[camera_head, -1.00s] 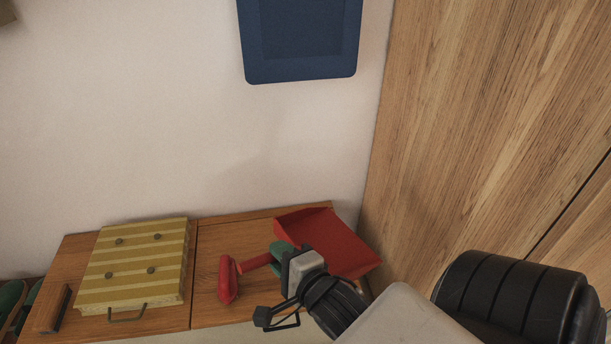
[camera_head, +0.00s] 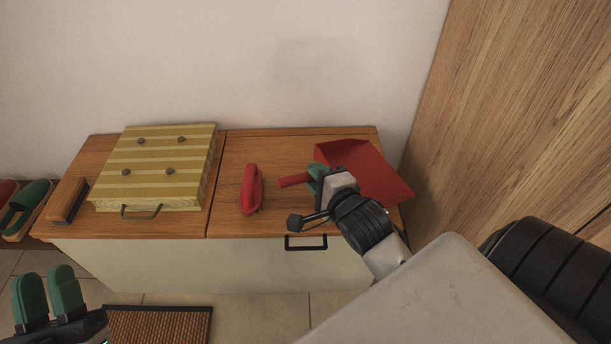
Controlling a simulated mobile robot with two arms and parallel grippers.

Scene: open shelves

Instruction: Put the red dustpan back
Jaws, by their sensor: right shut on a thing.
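The red dustpan (camera_head: 372,172) is at the right end of the wooden cabinet top (camera_head: 287,149), its scoop toward the wall and wood panel. Its red handle points left. My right gripper (camera_head: 318,180) is shut on the dustpan near where handle meets scoop; the gripper hides part of it. I cannot tell whether the pan touches the top. My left gripper (camera_head: 48,297) is at the lower left, its two green fingers apart and empty, away from the dustpan.
A red brush (camera_head: 251,189) lies left of the dustpan handle. A yellow striped box (camera_head: 154,168) and a wooden-backed brush (camera_head: 67,200) are further left. Slippers (camera_head: 27,207) are at the far left. A tall wood panel (camera_head: 508,110) stands close on the right. A brown mat (camera_head: 160,324) lies on the floor.

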